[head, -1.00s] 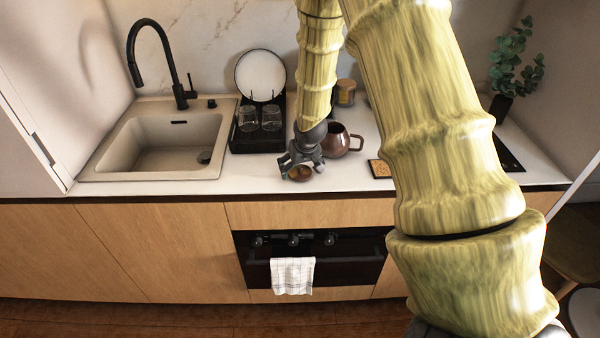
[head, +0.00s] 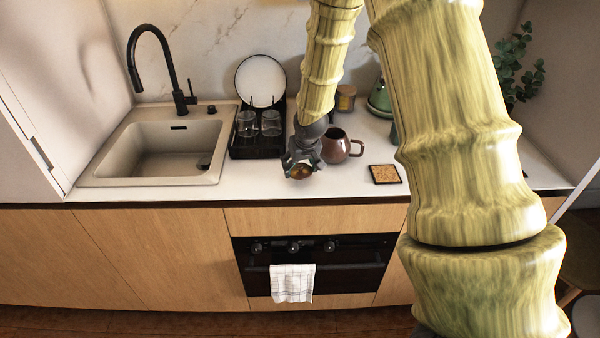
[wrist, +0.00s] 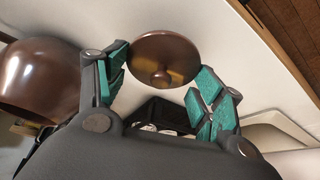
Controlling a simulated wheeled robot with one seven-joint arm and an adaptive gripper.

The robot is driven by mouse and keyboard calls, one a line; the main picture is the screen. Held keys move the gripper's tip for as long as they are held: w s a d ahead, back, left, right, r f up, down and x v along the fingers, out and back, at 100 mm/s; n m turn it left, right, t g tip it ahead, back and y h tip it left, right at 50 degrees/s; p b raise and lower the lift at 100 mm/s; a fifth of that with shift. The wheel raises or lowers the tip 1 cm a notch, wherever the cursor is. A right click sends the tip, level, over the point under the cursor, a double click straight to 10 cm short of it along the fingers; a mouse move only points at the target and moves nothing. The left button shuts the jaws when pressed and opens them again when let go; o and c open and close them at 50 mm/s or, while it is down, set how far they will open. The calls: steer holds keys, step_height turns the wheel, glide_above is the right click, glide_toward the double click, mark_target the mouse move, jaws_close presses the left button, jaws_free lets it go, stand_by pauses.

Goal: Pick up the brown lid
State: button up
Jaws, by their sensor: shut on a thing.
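The brown lid (wrist: 152,50) is a round, glossy disc with a small knob. In the wrist view it sits between the green-padded fingertips of my gripper (wrist: 155,84), its knob side towards the camera. In the head view the lid (head: 302,172) shows tilted under my gripper (head: 301,165), at the front of the counter. My gripper is shut on the lid. Whether the lid's lower edge clears the counter is hard to tell. A brown mug-like pot (head: 334,148) with a handle stands just right of my gripper; it also shows at the left of the wrist view (wrist: 38,82).
A black dish rack (head: 256,146) with glasses and a plate (head: 260,78) stands behind left. The sink (head: 160,150) is further left. A cork-topped coaster (head: 385,174) lies to the right, with a green kettle (head: 380,98) behind. The counter's front strip is mostly clear.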

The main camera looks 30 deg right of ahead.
steer(key=shift+s+a+r, duration=0.1)
steer(key=shift+r, duration=0.2)
steer(key=s+a+b, duration=0.2)
steer(key=s+a, duration=0.1)
steer(key=s, duration=0.4)
steer(key=s+a+r+b, duration=0.1)
steer(key=s+a+b, duration=0.2)
steer(key=s, duration=0.4)
steer(key=shift+a+r, duration=0.25)
steer(key=shift+a, duration=0.15)
steer(key=w+a+f+n+y, duration=0.1)
steer(key=w+a+f+n, duration=0.2)
steer(key=a+f, duration=1.5)
steer(key=shift+w+f, duration=0.3)
steer(key=shift+w, duration=0.2)
